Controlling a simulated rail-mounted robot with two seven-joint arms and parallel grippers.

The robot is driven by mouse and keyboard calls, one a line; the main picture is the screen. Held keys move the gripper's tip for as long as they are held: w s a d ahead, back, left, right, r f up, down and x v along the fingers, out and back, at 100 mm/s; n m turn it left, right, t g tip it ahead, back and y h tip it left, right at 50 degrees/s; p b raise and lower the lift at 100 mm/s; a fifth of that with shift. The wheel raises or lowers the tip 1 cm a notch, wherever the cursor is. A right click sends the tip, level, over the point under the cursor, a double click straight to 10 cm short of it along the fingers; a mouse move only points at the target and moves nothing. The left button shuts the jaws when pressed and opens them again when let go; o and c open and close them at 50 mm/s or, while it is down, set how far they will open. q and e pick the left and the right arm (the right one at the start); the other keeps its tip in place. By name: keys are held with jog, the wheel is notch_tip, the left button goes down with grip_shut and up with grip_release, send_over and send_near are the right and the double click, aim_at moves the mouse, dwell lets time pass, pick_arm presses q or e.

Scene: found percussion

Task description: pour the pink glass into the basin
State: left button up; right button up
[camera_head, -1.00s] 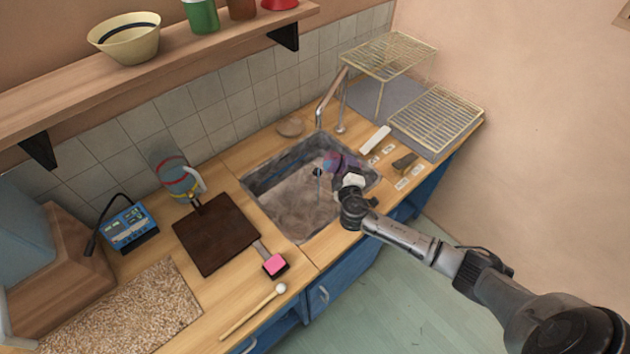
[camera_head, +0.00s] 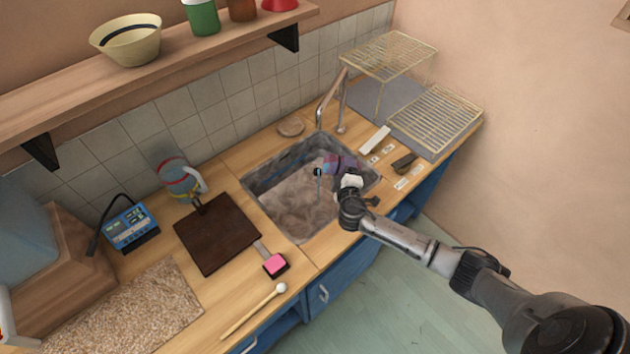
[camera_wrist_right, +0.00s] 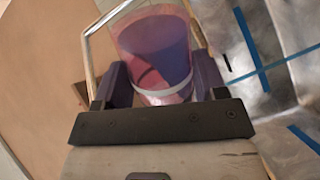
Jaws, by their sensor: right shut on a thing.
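The pink glass (camera_head: 338,163), see-through and pink-purple, is held over the right back part of the basin. It is tipped well over on its side, its mouth toward the left. My right gripper (camera_head: 347,178) is shut around it. In the right wrist view the glass (camera_wrist_right: 155,50) sits between the two fingers, a pale band near its lower end. The basin (camera_head: 268,203) is a grey metal sink with a mottled brownish bottom. A small dark spot with a thin blue line below it shows left of the glass; I cannot tell whether that is liquid. My left gripper is not in view.
A tap (camera_head: 338,105) stands behind the basin. A wire rack (camera_head: 435,118) and small items, including a white bar (camera_head: 375,140), lie to the right. A dark board (camera_head: 217,235), a pink sponge (camera_head: 275,264), a mallet (camera_head: 253,311) and a jug (camera_head: 178,178) are to the left.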

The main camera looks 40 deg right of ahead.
jog(key=shift+w+a+f+n, duration=0.25)
jog(key=shift+a+f+n, duration=0.05)
jog(key=shift+f+n, duration=0.15)
dwell(0.3)
jog(key=shift+w+a+f+n+b, duration=0.3)
jog(key=shift+f+n+b, duration=0.1)
jog(key=shift+f, duration=0.15)
jog(key=shift+r, duration=0.15)
dwell(0.3)
jog(key=shift+r+n+p, duration=0.15)
jog(key=shift+n+p, duration=0.2)
jog(key=shift+p, duration=0.2)
jog(key=shift+w+a+r+n+p, duration=0.2)
jog(key=shift+r+n+p, duration=0.1)
jog(key=shift+n+p, duration=0.25)
